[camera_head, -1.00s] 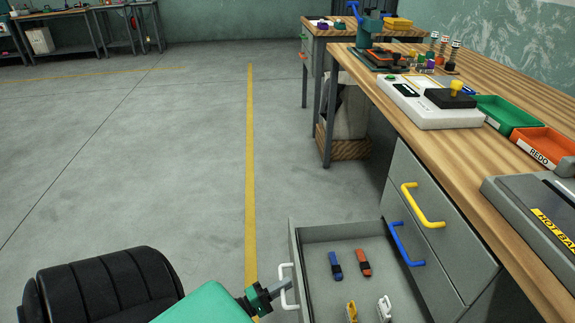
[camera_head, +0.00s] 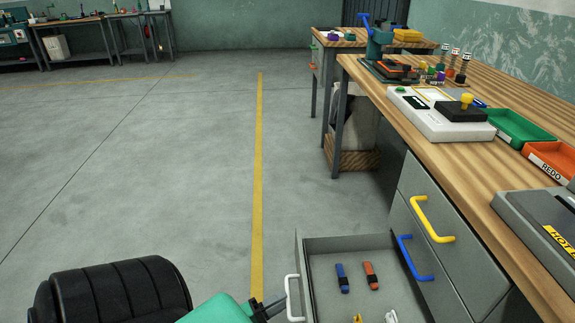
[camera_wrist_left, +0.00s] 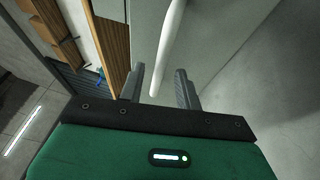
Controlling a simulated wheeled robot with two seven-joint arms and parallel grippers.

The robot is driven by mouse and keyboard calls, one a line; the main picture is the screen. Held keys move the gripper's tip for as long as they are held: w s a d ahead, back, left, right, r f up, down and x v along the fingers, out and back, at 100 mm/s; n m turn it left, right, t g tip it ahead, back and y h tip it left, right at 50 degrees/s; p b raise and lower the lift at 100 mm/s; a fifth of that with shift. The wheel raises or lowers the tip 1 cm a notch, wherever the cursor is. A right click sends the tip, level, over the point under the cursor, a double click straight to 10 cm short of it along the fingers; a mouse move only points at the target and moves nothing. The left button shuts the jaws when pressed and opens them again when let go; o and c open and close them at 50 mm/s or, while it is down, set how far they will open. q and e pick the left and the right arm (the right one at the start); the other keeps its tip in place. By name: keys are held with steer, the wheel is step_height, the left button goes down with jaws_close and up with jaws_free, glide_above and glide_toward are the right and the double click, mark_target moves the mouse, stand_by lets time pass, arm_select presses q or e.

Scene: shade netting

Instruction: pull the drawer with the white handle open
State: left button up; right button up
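The drawer (camera_head: 347,242) with the white handle (camera_head: 293,297) stands well pulled out from the grey cabinet, at the bottom of the head view. Blue, orange, yellow and white small items lie in it. My left gripper (camera_head: 278,305) is at the white handle, partly cut off by the lower edge. In the left wrist view my left gripper (camera_wrist_left: 159,90) has its fingers apart, with the white handle (camera_wrist_left: 169,45) running between them and visible space on both sides. My right gripper is in neither view.
Above the open drawer are closed drawers with a blue handle (camera_head: 413,260) and a yellow handle (camera_head: 431,220). The wooden workbench (camera_head: 470,180) overhangs at the right. The floor (camera_head: 150,180) left of the drawer is clear.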

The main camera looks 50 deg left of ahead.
arm_select(q)
steer(key=v, duration=1)
steer(key=shift+s, duration=0.35)
steer(key=shift+a, duration=0.15)
